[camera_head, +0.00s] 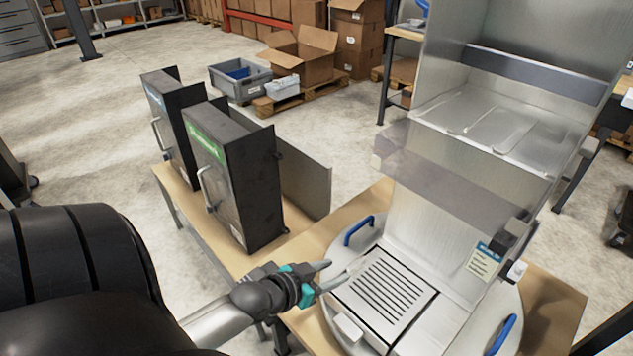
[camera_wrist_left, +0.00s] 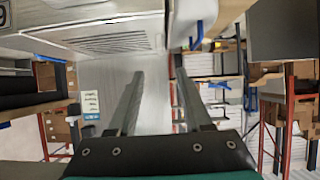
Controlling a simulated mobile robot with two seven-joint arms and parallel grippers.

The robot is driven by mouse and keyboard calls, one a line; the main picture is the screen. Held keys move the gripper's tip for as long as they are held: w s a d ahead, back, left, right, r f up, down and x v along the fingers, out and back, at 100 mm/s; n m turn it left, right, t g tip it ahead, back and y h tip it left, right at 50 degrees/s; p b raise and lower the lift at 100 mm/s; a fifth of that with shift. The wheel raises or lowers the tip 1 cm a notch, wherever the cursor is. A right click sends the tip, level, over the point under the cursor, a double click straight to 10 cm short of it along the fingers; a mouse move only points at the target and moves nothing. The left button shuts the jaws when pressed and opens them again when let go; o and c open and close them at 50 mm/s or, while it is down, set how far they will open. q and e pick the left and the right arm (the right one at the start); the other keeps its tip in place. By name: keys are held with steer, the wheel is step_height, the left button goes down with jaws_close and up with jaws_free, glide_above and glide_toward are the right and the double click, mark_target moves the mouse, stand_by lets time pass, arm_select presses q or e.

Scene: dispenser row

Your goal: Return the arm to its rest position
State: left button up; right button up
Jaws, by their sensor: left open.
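My left gripper (camera_head: 331,275) is open, with nothing between its fingers. In the head view it hangs beside the left edge of the steel dispenser (camera_head: 432,240), near its slotted drip grate (camera_head: 382,291). In the left wrist view the two grey fingers (camera_wrist_left: 160,105) stand apart, and the slotted grate (camera_wrist_left: 112,40) shows beyond them at the top. My left arm comes in from the lower left of the head view. My right gripper is in neither view.
Two black dispenser boxes, one with a green label (camera_head: 240,175) and one with a blue label (camera_head: 172,120), stand on the wooden table (camera_head: 222,248) to the left. A blue handle (camera_head: 359,230) is close to the gripper. Cartons (camera_head: 302,55) and a grey bin (camera_head: 240,82) are farther back. Open floor lies left.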

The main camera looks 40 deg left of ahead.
arm_select(q)
steer(key=p+v, duration=0.1)
steer(key=v, duration=0.3)
steer(key=shift+s+r, duration=0.2)
steer(key=shift+s, duration=0.1)
steer(key=shift+d, duration=0.1)
steer(key=s+d+r+m+g, duration=0.1)
steer(key=s+d+r+g, duration=0.1)
steer(key=s+d+g, duration=0.75)
steer(key=s+d+f, duration=0.1)
steer(key=s+f, duration=0.1)
steer(key=f, duration=0.9)
steer(key=s+d+f, duration=0.1)
steer(key=d+f, duration=0.1)
steer(key=f, duration=0.9)
steer(key=s+a+f+g+y, duration=0.1)
steer(key=s+a+f, duration=0.2)
steer(key=s+f, duration=1)
steer(key=shift+s+f+m+g, duration=0.3)
steer(key=shift+s+f+g, duration=0.05)
steer(key=shift+s, duration=0.8)
